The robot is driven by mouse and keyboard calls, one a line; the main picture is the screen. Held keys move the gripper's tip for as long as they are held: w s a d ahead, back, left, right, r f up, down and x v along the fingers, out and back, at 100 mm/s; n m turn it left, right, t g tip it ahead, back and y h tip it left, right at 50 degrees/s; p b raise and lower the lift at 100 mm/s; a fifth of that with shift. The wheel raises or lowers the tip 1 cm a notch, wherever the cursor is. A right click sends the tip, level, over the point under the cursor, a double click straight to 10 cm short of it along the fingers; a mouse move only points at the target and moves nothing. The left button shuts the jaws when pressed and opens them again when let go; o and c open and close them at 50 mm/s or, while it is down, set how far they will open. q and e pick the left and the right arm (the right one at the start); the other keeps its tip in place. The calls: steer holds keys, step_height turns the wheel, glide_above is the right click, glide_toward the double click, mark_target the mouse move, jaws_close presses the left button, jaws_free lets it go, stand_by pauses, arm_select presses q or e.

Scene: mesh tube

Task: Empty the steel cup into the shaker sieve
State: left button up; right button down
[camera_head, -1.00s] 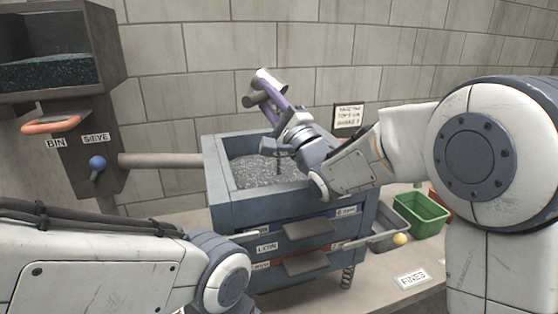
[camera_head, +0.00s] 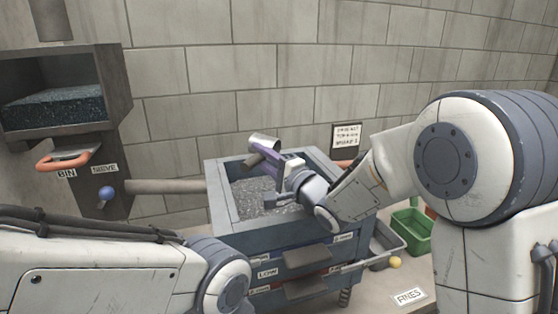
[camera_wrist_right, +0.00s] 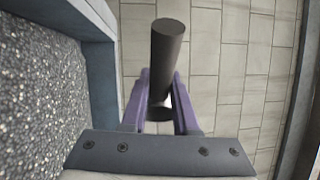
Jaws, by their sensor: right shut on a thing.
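The steel cup (camera_head: 263,143) shows as a small shiny cylinder with a dark round bar as its handle (camera_head: 254,158). My right gripper (camera_head: 268,162) has its purple fingers shut on that handle. In the right wrist view the dark handle (camera_wrist_right: 166,55) stands between the fingers. The cup lies tilted above the back part of the shaker sieve (camera_head: 222,201), a blue-grey open box with grey grains inside. I cannot see into the cup or tell whether anything is in it. My left arm shows at lower left, but its gripper is out of frame.
A bin (camera_head: 120,95) with dark grains hangs at left, above an orange handle (camera_head: 65,160) and a blue knob (camera_head: 107,191). Labelled drawers (camera_head: 306,257) are under the sieve. A green tub (camera_head: 412,232) and grey tray (camera_head: 386,243) stand at right. A wall is behind.

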steer(key=shift+w+f, duration=0.1)
steer(key=shift+f, duration=0.05)
steer(key=a+f+n+g+h+p, duration=0.1)
steer(key=g+h+p, duration=0.1)
steer(key=p, duration=0.5)
steer(key=w+a+f+n+g+h+p, duration=0.1)
steer(key=a+f+g+h+p, duration=0.1)
steer(key=p, duration=0.5)
steer(key=w+a+f+n+g+h+p, duration=0.1)
steer(key=g+h+p, duration=0.2)
steer(key=h+p, duration=0.2)
steer(key=shift+w+a+f+n+g+h+p, duration=0.15)
steer(key=shift+f+n+g+h+p, duration=0.2)
steer(key=shift+p, duration=0.9)
steer(key=shift+w+a+b, duration=0.1)
steer(key=shift+a+b, duration=0.1)
steer(key=shift+b, duration=0.1)
steer(key=shift+w+a+r+n+g+h+p, duration=0.2)
steer(key=shift+w+a+r+g+h+p, duration=0.4)
steer(key=shift+p, duration=1)
steer(key=shift+w+a+r+n+g+h+p, duration=0.15)
steer(key=shift+a+r+n+g+h+p, duration=0.3)
steer(key=shift+h+p, duration=0.95)
steer(key=shift+w+a+r+g+h+p, duration=0.35)
steer(key=shift+a+r+h+p, duration=0.35)
steer(key=shift+p, duration=1.15)
steer(key=shift+a+f, duration=0.15)
steer(key=shift+f, duration=0.05)
